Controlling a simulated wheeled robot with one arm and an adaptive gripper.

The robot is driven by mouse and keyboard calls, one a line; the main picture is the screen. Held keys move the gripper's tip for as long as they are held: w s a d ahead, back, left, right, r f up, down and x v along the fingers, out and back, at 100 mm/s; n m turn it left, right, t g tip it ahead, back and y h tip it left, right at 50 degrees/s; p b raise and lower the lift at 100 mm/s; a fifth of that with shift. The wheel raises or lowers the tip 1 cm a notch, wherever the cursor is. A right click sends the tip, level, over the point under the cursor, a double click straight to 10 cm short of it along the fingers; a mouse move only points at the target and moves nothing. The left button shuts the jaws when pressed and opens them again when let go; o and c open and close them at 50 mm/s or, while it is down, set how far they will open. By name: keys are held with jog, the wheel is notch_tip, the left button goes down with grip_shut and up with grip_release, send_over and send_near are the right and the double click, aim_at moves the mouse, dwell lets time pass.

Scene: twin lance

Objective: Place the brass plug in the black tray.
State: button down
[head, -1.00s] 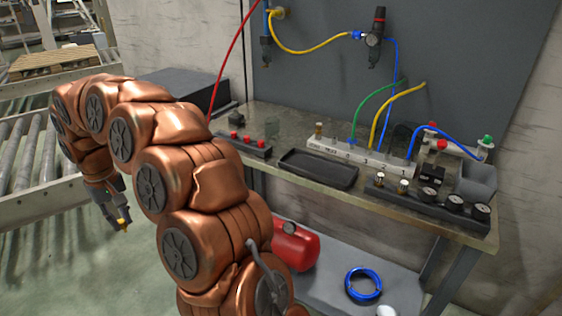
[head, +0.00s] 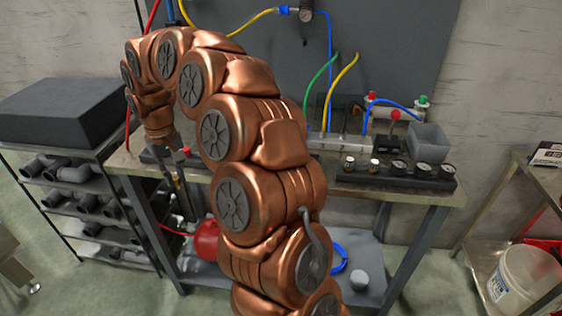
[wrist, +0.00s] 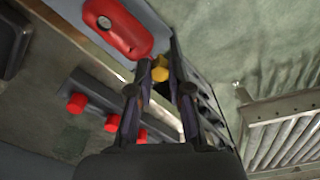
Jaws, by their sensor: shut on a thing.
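My gripper (head: 186,208) hangs down in front of the workbench's left part in the head view. In the wrist view my gripper (wrist: 162,80) is shut on the brass plug (wrist: 160,72), a small yellow piece between the fingertips. The black tray is hidden behind my arm in the head view. A dark piece at the left edge of the wrist view, seemingly the black tray (wrist: 10,45), lies on the bench top, apart from my gripper.
A black strip with red knobs (wrist: 92,104) lies on the bench between gripper and tray. A red tank (head: 206,240) and blue coil (head: 340,258) are on the lower shelf. A rack of pipe fittings (head: 85,205) stands left. The manifold (head: 335,146) and gauges (head: 422,170) are right.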

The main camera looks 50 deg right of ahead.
jog(key=s+d+r+m+p, duration=0.2)
jog(key=s+d+r+p, duration=0.1)
jog(key=s+d, duration=0.8)
jog(key=s+d+r+m+p, duration=0.25)
jog(key=s+d, duration=0.45)
jog(key=s, duration=0.9)
jog(key=shift+n, duration=0.25)
jog(key=w+d+p, duration=0.1)
jog(key=w+d, duration=0.1)
jog(key=w, duration=0.2)
jog(key=w+d+f+p, duration=0.1)
jog(key=w+d+p, duration=0.1)
jog(key=w, duration=0.3)
jog(key=w+d+p, duration=0.2)
jog(key=w+d, duration=0.1)
jog(key=w, duration=0.2)
jog(key=shift+w+f, duration=0.15)
jog(key=shift+f, duration=0.2)
jog(key=shift+f+p, duration=1.2)
jog(key=shift+f, duration=0.65)
jog(key=shift+f+b, duration=0.2)
jog(key=shift+b, duration=0.1)
jog(key=c, duration=1.1)
grip_release()
jog(key=shift+r, duration=0.1)
